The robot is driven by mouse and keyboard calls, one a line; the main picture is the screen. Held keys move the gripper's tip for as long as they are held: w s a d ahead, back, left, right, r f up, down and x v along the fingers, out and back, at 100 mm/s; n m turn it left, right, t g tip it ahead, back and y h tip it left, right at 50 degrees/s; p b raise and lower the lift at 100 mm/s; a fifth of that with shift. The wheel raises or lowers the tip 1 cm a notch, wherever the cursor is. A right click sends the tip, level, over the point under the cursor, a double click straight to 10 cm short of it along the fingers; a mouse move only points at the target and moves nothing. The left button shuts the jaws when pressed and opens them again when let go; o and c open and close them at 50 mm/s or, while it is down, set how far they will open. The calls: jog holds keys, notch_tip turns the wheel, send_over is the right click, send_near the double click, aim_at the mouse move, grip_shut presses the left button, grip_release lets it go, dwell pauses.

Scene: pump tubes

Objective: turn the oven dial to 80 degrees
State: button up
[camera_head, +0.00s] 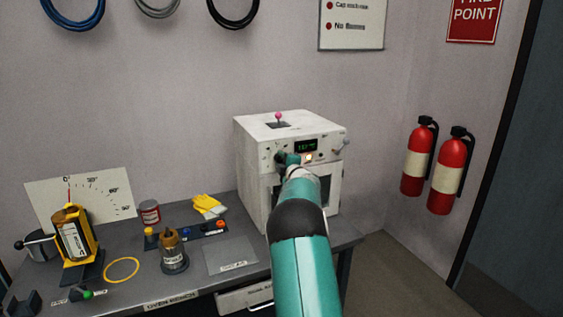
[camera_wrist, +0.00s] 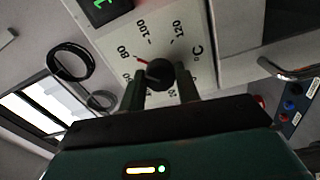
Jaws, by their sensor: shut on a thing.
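The white oven (camera_head: 252,185) stands on the bench in the head view, and my gripper (camera_head: 288,159) is at its front panel. In the wrist view, my gripper (camera_wrist: 161,80) is shut on the dark round dial (camera_wrist: 160,70), with one finger on each side. The numbered scale (camera_wrist: 138,28) around the dial shows 80, 100 and 120, and a °C mark. A short red line (camera_wrist: 143,60) lies by the dial's edge, towards the 80. The lower part of the scale is partly hidden by my fingers.
A green display (camera_head: 306,145) is on the oven panel, its digits too small to read. A grey lever (camera_head: 344,144) is at the panel's right end. Red extinguishers (camera_head: 447,172) hang at right.

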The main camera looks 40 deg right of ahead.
jog(key=o, duration=1)
jog(key=shift+s+a+r, duration=0.1)
jog(key=v, duration=1.3)
jog(key=shift+s+a, duration=0.1)
jog(key=shift+s, duration=0.2)
